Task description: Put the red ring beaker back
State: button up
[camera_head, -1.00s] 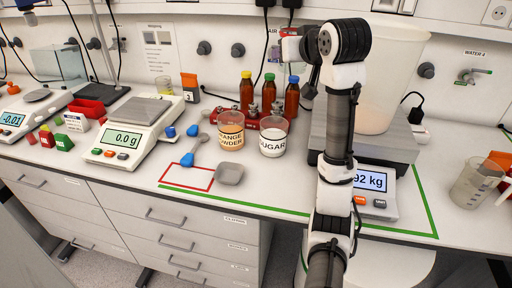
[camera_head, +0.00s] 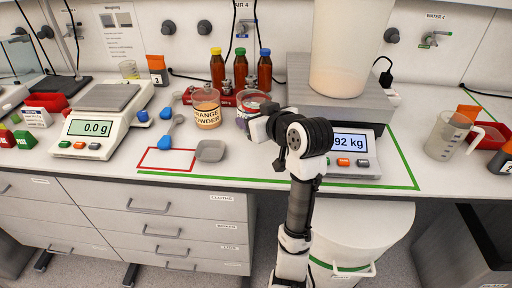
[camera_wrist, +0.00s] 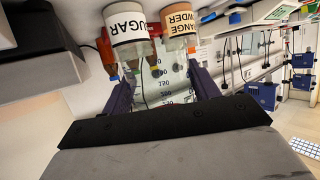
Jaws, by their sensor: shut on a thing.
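My gripper (camera_wrist: 160,88) is shut on a clear graduated beaker (camera_wrist: 168,72), which sits between its two fingers in the wrist view. A red outlined rectangle (camera_head: 140,164) is marked on the bench to the left.
The orange powder jar (camera_head: 207,112) stands left of my gripper. Several brown bottles (camera_head: 240,72) stand behind in a red rack. A large scale (camera_head: 350,140) carrying a big container (camera_head: 345,50) is to the right. A measuring jug (camera_head: 447,138) stands far right.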

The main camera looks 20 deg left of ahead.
notch_tip(320, 180, down, 10)
jog(key=shift+r, duration=0.1)
dwell(0.4)
jog(key=o, duration=1.1)
jog(key=shift+f, duration=0.2)
jog(key=shift+r+p, duration=0.3)
jog(key=shift+p, duration=0.1)
jog(key=b+v, duration=0.2)
jog(key=v, duration=1)
jog(key=shift+f, duration=0.15)
